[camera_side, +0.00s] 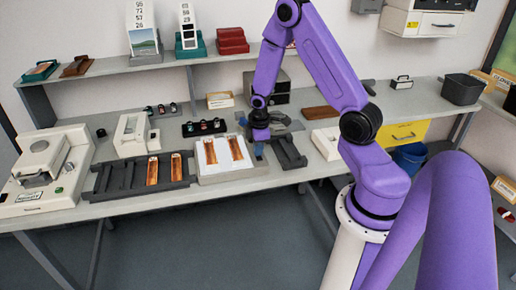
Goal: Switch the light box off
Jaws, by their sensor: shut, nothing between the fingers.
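The light box (232,173) is a low pale box on the bench, left of my gripper. Its top looks bright white, and two orange-brown film strips lie on it. I cannot make out its switch at this size. I cannot tell whether the fingertips touch the box.
A dark rack (107,182) with two more strips lies left of the light box, and another dark rack (288,152) lies right of it. A cream machine (40,170) stands at the far left. A shelf runs behind.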

